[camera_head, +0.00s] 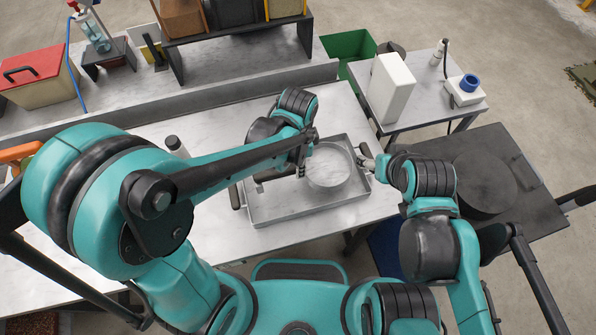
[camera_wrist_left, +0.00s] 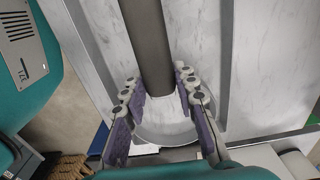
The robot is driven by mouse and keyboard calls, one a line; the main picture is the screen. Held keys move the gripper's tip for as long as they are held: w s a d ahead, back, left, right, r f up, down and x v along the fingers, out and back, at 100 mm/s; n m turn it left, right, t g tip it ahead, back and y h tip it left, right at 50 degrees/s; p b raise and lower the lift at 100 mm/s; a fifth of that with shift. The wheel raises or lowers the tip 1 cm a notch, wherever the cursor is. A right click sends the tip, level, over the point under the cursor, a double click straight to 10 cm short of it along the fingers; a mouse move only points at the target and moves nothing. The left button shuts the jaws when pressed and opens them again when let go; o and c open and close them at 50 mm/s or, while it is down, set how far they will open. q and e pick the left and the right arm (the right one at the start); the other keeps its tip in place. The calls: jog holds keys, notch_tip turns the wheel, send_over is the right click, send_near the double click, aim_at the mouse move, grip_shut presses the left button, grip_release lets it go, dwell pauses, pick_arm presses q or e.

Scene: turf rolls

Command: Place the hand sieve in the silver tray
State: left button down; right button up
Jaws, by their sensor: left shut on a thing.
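The silver tray (camera_head: 268,216) lies on the metal bench in the head view, with raised walls. The hand sieve has a round pale ring (camera_head: 328,165) that shows inside the tray's outline, toward its right back. I cannot tell if it touches the tray floor. My left gripper (camera_head: 303,170) is over the tray beside the ring. In the left wrist view the gripper (camera_wrist_left: 157,80) is shut on the sieve's dark handle (camera_wrist_left: 150,45), with the ring (camera_wrist_left: 165,130) between its fingers. My right gripper (camera_head: 369,160) is by the tray's right edge; its opening is unclear.
A white box (camera_head: 390,88) and a blue-topped device (camera_head: 467,88) stand on a side table at the right. A dark cart (camera_head: 520,200) is below it. A bottle (camera_head: 176,146) stands left of the tray. A shelf (camera_head: 240,42) runs along the back.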

pick_arm(q)
jog(key=shift+w+a+f, duration=0.1)
jog(key=shift+f, duration=0.05)
jog(key=shift+f+b, duration=0.75)
jog(key=shift+f, duration=1.2)
jog(key=shift+f, duration=0.15)
jog(key=c, duration=1.2)
grip_release()
